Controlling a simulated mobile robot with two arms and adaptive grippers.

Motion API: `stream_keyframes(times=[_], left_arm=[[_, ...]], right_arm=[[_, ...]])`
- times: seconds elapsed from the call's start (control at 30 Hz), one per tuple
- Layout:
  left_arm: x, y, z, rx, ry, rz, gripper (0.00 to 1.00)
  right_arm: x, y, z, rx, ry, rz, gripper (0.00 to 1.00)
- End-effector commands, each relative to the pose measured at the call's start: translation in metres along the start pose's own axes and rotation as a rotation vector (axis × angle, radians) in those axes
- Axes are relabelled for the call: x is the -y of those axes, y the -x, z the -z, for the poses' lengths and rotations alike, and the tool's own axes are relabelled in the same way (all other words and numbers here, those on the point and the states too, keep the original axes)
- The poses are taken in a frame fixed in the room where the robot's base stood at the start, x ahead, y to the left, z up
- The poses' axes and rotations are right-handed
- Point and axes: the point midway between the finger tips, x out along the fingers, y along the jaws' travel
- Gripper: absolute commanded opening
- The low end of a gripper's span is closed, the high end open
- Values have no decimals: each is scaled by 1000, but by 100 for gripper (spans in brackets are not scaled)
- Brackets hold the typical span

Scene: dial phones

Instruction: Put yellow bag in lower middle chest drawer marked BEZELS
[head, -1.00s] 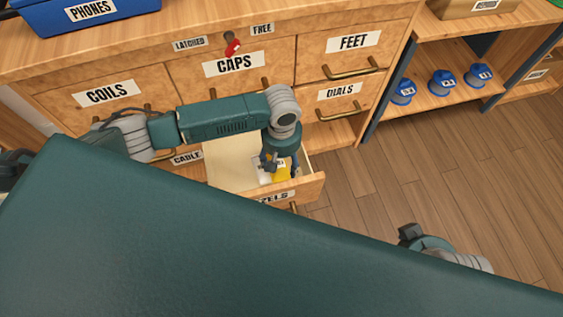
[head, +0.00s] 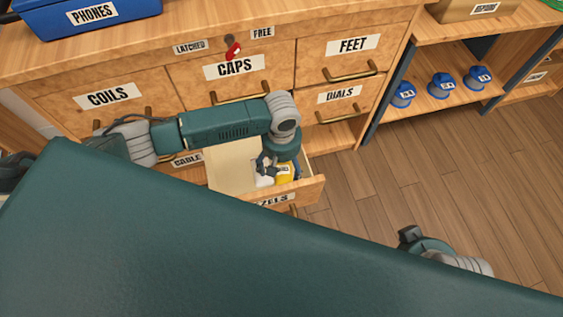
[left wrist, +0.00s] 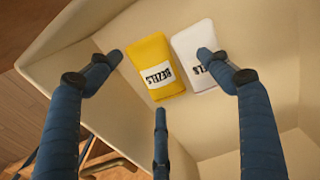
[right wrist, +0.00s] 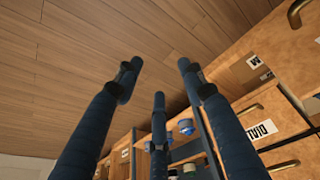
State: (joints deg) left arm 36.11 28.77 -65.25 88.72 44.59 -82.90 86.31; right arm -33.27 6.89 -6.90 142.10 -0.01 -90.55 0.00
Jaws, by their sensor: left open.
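The yellow bag (left wrist: 148,52) lies in the open drawer (head: 307,189), marked BEZELS on its front. In the left wrist view it lies flat beside a white bag (left wrist: 190,42), and both carry a BEZELS label. The yellow bag also shows in the head view (head: 286,178). My left gripper (head: 268,166) is inside the drawer, just above the bags. Its fingers are spread, with nothing between them. My right gripper (right wrist: 160,68) is open and empty, over the floor.
The chest has closed drawers marked CAPS (head: 238,78), COILS, FEET and DIALS (head: 342,98). A red latch (head: 233,50) sits between LATCHED and FREE labels. The floor (head: 440,170) there is clear.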

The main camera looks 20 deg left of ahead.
Motion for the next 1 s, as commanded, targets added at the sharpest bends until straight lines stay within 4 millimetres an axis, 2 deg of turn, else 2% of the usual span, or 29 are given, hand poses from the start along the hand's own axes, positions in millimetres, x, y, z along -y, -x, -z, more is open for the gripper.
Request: stream_keyframes(times=[0.13,0.3,0.4,0.6,0.8,1.0], left_arm=[[-1,9,1,-3,-2,-3,79],[-1,49,0,0,-1,-3,79],[-1,64,0,0,-1,-3,79],[-1,97,0,-1,0,-2,79],[-1,120,0,1,0,-1,79],[0,129,0,1,1,0,79]], right_arm=[[0,-6,-2,0,0,0,40],[0,10,5,-3,0,0,40],[1,-22,3,14,0,3,40],[3,-62,-4,36,3,6,40],[5,-90,-13,50,6,9,40],[5,-101,-18,55,7,10,40]])
